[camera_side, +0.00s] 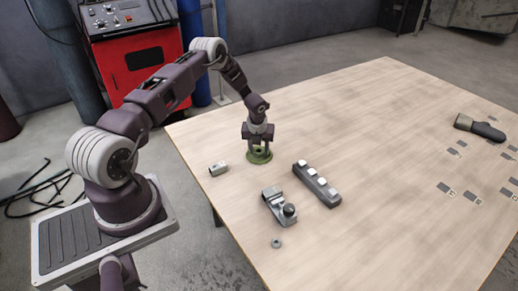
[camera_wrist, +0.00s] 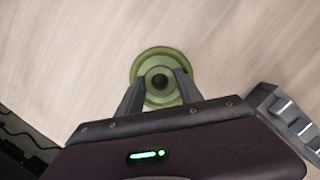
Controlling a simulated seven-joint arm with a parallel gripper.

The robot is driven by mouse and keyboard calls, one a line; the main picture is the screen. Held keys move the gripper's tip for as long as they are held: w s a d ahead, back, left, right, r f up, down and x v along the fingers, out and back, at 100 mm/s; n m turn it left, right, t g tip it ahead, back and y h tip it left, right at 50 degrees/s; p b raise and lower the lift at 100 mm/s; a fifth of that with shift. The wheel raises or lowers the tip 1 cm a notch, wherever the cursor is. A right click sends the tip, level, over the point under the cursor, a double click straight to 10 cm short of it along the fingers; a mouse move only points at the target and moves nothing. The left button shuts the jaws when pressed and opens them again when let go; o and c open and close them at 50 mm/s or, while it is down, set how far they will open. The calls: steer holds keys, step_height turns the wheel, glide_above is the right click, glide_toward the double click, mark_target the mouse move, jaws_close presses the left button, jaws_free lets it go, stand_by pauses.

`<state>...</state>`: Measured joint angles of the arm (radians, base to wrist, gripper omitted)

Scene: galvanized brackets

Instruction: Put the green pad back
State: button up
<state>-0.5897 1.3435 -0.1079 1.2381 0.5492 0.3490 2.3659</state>
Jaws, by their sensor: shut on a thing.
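The green pad (camera_side: 260,157) is a round disc with a narrower raised middle and a dark centre. In the side view it is at the table's left part, on or just above the top; I cannot tell whether it touches. My gripper (camera_side: 258,147) points down over it and is shut on its raised middle. In the wrist view the green pad (camera_wrist: 150,53) shows between and beyond the two fingers of my gripper (camera_wrist: 158,84), one finger on each side. The fingers hide part of its near side.
A grey bar with white-topped squares (camera_side: 330,197) lies right of the pad. A metal clamp with a dark knob (camera_side: 273,203), a small grey block (camera_side: 219,169) and a ring (camera_side: 277,243) lie nearby. A dark glove-like item (camera_side: 480,127) is far right, near grey marked squares. The table's middle is clear.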

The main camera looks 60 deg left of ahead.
steer(key=shift+f, duration=0.15)
steer(key=o, duration=1.3)
